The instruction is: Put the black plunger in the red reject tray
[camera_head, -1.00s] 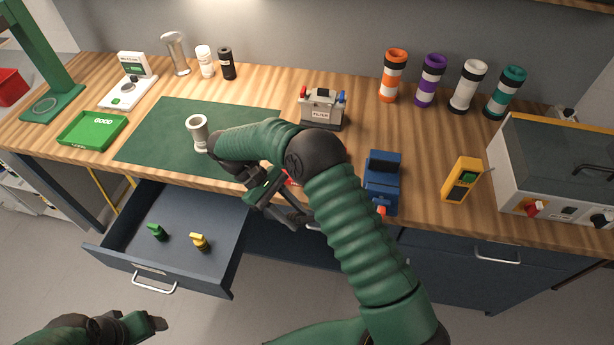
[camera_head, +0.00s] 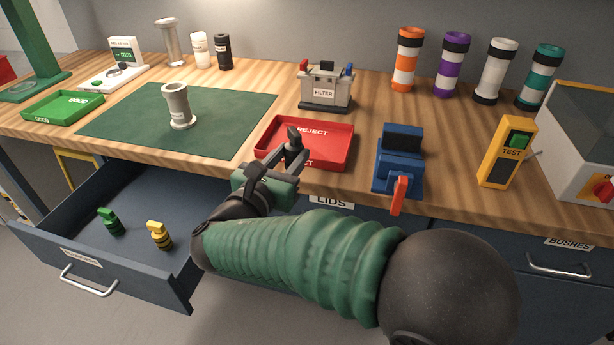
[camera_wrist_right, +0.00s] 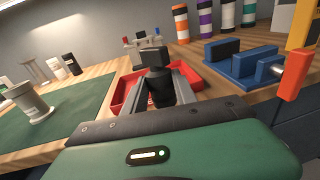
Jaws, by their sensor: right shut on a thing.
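The black plunger (camera_head: 293,136) is between the fingers of my right gripper (camera_head: 291,155), which is shut on it. It also shows in the right wrist view (camera_wrist_right: 157,82), upright between the fingertips. The red reject tray (camera_head: 335,141) lies on the bench near its front edge. In the head view the plunger appears over the left part of the tray; I cannot tell whether it touches the tray floor. In the right wrist view the tray (camera_wrist_right: 121,93) is partly hidden behind the gripper. My left gripper is not in view.
A blue vise (camera_head: 400,160) with an orange-red handle stands right of the tray. A filter box (camera_head: 326,90) stands behind it. A grey tube part (camera_head: 178,107) stands on the green mat (camera_head: 225,112). The open drawer (camera_head: 150,270) holds a green and a yellow plunger.

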